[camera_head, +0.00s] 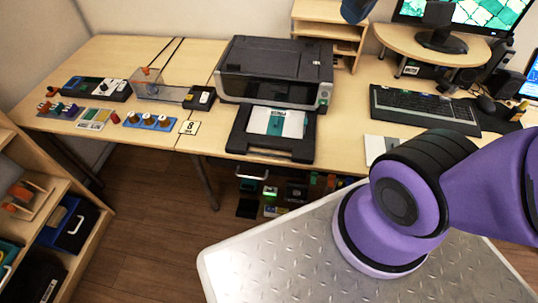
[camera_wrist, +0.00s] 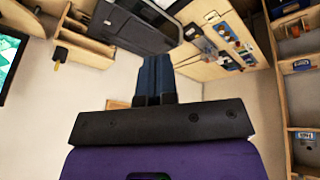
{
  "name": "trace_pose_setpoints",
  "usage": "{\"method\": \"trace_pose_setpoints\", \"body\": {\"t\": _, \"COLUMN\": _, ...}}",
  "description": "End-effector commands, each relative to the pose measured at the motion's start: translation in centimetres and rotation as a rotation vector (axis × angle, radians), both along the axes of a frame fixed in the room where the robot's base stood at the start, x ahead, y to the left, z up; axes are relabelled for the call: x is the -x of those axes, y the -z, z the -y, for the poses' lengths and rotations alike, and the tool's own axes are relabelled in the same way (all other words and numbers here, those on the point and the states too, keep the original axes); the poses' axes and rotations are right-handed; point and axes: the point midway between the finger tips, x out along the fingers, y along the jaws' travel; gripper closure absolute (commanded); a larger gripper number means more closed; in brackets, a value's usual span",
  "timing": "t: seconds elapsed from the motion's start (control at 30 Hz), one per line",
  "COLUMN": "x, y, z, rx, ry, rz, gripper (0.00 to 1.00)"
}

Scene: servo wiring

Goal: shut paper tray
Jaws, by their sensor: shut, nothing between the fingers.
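The printer (camera_head: 275,70) stands on the wooden desk in the head view. Its black paper tray (camera_head: 240,142) sticks out from the front, over the desk's front edge. A white sheet with a teal print (camera_head: 277,122) lies on the tray. The printer's dark body (camera_wrist: 125,28) also shows at the top of the wrist view, turned and cut off by the frame. My gripper (camera_wrist: 155,60) shows in the wrist view with its two dark blue fingers side by side, closed and empty. The fingertips overlap the printer's edge in the picture; I cannot tell the gap. My gripper is outside the head view.
Left of the printer on the desk (camera_head: 110,50) are a clear box (camera_head: 146,88), small devices and several coloured pegs. To the right are a keyboard (camera_head: 425,107) and a monitor (camera_head: 465,15). Shelves (camera_head: 50,235) stand at the lower left. Wooden floor (camera_head: 150,190) lies open before the desk.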

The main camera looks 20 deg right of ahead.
Motion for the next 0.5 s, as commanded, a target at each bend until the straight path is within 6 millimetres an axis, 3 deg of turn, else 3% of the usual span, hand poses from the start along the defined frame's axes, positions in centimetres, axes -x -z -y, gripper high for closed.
{"method": "trace_pose_setpoints", "body": {"t": 0.5, "x": -9.2, "y": 9.5, "z": -3.1, "rx": 0.499, "ry": -1.042, "rz": -0.338, "gripper": 1.00}}
